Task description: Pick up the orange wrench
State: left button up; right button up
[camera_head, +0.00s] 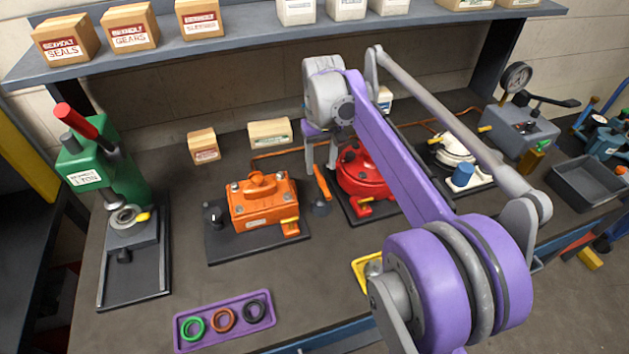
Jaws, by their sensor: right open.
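A slim orange tool, which looks like the orange wrench (321,181), is on the workbench between the orange motor (262,203) and the red motor (362,172). A dark rounded piece (321,208) is at its near end; I cannot tell whether they are joined. My right gripper (321,168) points down over the tool's far end, its two fingers apart, one on each side. It is open and empty. Whether the fingers touch the tool is unclear. My left gripper is not in view.
My right arm hides part of the bench's right side. A green press (100,170) stands at left, a purple tray (224,322) with rings lies in front. A white motor (452,151) and a gauge unit (517,125) are at right. A shelf (240,42) with boxes spans the back.

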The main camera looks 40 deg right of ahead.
aim_at(322, 179)
jog(key=f, duration=0.3)
jog(key=shift+s+f, duration=0.2)
jog(key=shift+f, duration=3)
jog(key=shift+a, duration=0.1)
jog(key=shift+c, duration=0.2)
grip_shut()
